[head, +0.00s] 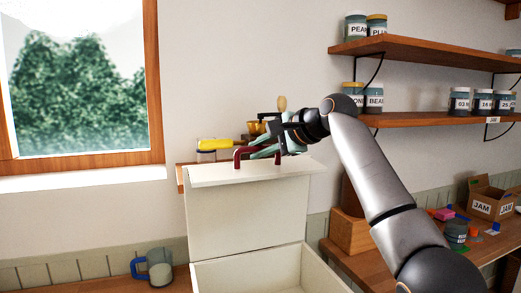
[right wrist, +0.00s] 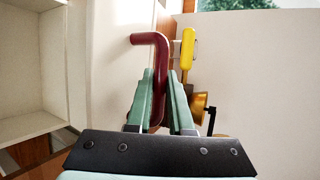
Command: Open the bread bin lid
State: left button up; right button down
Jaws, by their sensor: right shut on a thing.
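The bread bin (head: 235,278) is a cream box in the lower middle of the head view, and part of its inside shows. Its lid (head: 245,215) stands raised, roughly upright, at the back of the box. A dark red bar handle (head: 239,158) sits at the lid's top edge. My right gripper (head: 258,153) is shut on this handle. In the right wrist view, the handle (right wrist: 160,45) passes between the two green fingers (right wrist: 160,78). The lower part of the handle is partly hidden by the fingers. My left gripper is not in view.
Behind the lid, a yellow-topped item (head: 215,144) and a brass grinder (head: 258,127) stand on a wooden ledge. A blue-handled mug (head: 160,273) is left of the bin. A wooden box (head: 350,232) and a cardboard jam box (head: 490,206) stand at right. Shelves (head: 420,121) hold jars.

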jog(key=shift+f, duration=0.2)
jog(key=c, duration=0.8)
grip_release()
jog(key=shift+r, duration=0.1)
jog(key=shift+s+d, duration=0.1)
jog(key=b+v, duration=0.5)
jog(key=v, duration=0.7)
jog(key=shift+r, duration=0.2)
